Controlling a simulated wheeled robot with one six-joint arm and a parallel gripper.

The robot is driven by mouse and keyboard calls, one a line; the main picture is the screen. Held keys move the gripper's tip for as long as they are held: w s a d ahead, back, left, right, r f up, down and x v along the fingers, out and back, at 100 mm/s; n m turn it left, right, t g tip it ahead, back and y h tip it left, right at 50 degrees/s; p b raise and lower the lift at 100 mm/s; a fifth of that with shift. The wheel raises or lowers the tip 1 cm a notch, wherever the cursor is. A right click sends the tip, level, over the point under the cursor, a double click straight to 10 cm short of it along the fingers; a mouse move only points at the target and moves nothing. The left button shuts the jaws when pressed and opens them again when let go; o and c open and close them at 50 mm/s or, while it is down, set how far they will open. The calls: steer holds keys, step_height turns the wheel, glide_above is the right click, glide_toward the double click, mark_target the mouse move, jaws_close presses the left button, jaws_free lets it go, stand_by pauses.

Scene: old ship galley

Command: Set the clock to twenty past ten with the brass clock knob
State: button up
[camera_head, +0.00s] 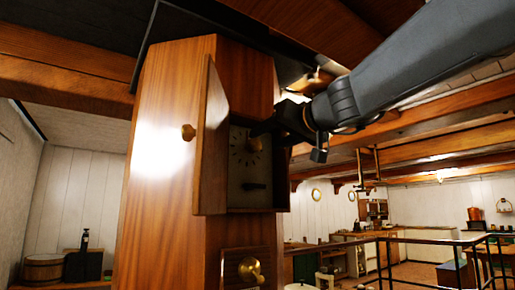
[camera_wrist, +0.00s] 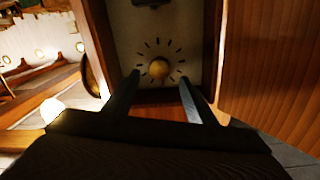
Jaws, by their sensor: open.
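The clock is a tall wooden case (camera_head: 165,190) with its small door (camera_head: 211,150) swung open. Inside is a pale dial (camera_head: 238,165) with dark tick marks; it also fills the top middle of the wrist view (camera_wrist: 188,28). The round brass clock knob (camera_head: 254,145) is at the dial's centre, and it shows in the wrist view (camera_wrist: 159,68). My gripper (camera_head: 264,130) reaches into the case from the right. In the wrist view its open fingers (camera_wrist: 159,78) point at the knob, one tip either side. Contact cannot be told. I cannot make out the hands' positions.
The open door, with a round knob (camera_head: 188,132), stands left of the dial. Below is a brass handle (camera_head: 250,270) on a panel. Ceiling beams (camera_head: 430,135) run close above my arm. A dark railing (camera_head: 420,243) stands at the lower right.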

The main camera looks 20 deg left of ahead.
mark_target(257, 144)
steer(key=p+x, duration=0.3)
steer(key=x, duration=0.4)
steer(key=shift+a+f, duration=0.1)
